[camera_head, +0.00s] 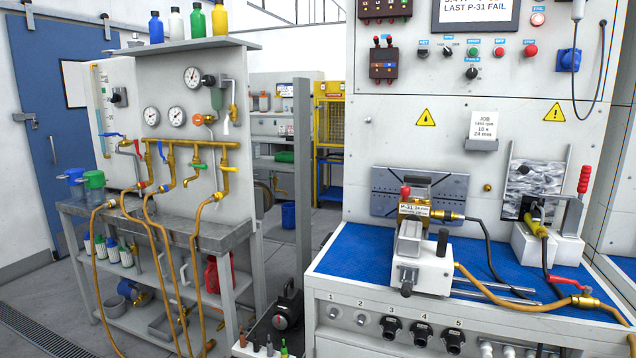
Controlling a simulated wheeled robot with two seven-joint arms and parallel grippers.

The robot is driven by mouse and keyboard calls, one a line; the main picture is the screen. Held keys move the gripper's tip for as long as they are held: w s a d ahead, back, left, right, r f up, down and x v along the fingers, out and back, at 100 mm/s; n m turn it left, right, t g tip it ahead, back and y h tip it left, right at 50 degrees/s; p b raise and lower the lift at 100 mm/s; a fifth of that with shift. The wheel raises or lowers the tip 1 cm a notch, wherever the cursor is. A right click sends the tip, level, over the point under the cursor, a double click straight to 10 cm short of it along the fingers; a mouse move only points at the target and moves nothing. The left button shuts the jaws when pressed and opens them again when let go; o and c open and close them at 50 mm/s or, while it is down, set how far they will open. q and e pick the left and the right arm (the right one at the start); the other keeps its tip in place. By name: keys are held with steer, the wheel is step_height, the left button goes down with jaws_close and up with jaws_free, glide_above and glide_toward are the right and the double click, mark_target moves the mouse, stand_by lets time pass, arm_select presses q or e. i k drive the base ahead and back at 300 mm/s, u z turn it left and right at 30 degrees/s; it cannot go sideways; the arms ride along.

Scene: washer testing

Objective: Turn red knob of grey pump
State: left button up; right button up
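A dark grey, pump-like unit (290,306) with a carrying handle stands at the bottom centre, between the two benches. A small red round part (281,322) shows on its front; it is too small to tell whether it is a knob. On the blue bench mat, a fixture (428,268) holds a brass part labelled P-31 (415,210). A small red knob (405,191) stands upright at the top of that part. I cannot tell which of the two is the grey pump. Neither of my grippers shows in this view.
The blue mat (345,252) has clear space left of the fixture. Brass hoses (600,308) cross its right side, near a clamp with a red handle (583,180). A steel bench (215,237) with gauges and hanging hoses stands left. A grey post (302,170) rises between the benches.

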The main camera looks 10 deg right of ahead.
mark_target(405, 191)
steer(key=u, duration=0.55)
steer(key=i, duration=0.85)
steer(key=u, duration=0.2)
